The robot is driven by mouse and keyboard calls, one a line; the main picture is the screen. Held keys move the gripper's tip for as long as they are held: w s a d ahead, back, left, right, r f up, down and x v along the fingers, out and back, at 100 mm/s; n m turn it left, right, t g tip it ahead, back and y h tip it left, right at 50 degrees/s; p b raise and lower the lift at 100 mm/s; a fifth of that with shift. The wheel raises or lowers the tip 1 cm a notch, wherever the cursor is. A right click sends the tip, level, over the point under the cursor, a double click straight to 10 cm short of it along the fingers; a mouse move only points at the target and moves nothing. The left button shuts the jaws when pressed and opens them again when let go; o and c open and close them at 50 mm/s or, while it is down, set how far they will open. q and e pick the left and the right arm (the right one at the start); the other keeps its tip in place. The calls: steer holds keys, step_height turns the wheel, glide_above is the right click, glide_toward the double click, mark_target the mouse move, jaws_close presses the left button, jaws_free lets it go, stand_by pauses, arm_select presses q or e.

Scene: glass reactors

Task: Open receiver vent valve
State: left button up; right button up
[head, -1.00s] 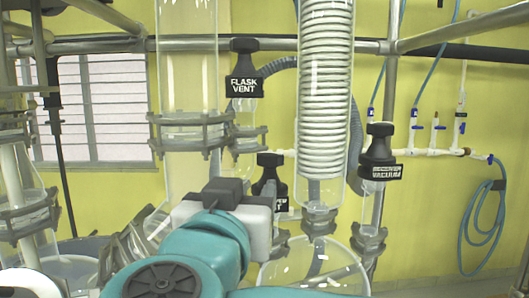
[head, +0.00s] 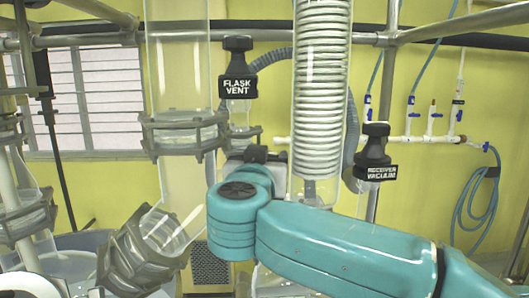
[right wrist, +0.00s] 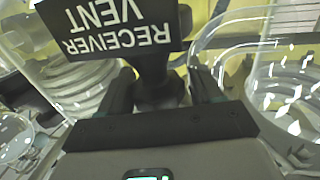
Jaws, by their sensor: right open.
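The receiver vent valve has a black label plate (right wrist: 110,28), upside down in the right wrist view, and a dark handle (right wrist: 158,85) below it. My right gripper (right wrist: 162,86) is open, with one dark finger on each side of the handle. I cannot tell whether the fingers touch it. In the head view my teal right arm and its wrist cover most of this valve. Dark parts show just above the wrist, but I cannot tell valve from gripper there. My left gripper is not in view.
The flask vent valve (head: 238,68) is above and left of my wrist. The receiver vacuum valve (head: 375,152) is to the right. A coiled glass condenser (head: 321,90) hangs between them. Clear glass (right wrist: 285,75) stands close to the gripper's right side.

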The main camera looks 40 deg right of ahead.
steer(key=shift+w+d, duration=0.3)
steer(key=shift+d, duration=0.45)
steer(key=shift+w+a, duration=0.15)
steer(key=shift+a, duration=0.2)
steer(key=shift+c, duration=0.5)
steer(key=shift+d, duration=0.2)
steer(key=c, duration=0.6)
steer(key=shift+n+t+y, duration=0.3)
steer(key=n+t+y, duration=0.2)
steer(key=y, duration=0.1)
steer(key=shift+a+n+y, duration=0.15)
steer(key=shift+n+y, duration=0.15)
steer(key=shift+y, duration=0.1)
steer(key=shift+w+a+n+t+y, duration=0.15)
steer(key=shift+n+t+y, duration=0.3)
steer(key=shift+n+y, duration=0.4)
steer(key=shift+s+a+n+t+y, duration=0.15)
steer(key=shift+n+t+y, duration=0.4)
steer(key=shift+y, duration=0.5)
steer(key=shift+w+y, duration=0.1)
steer(key=shift+y, duration=0.2)
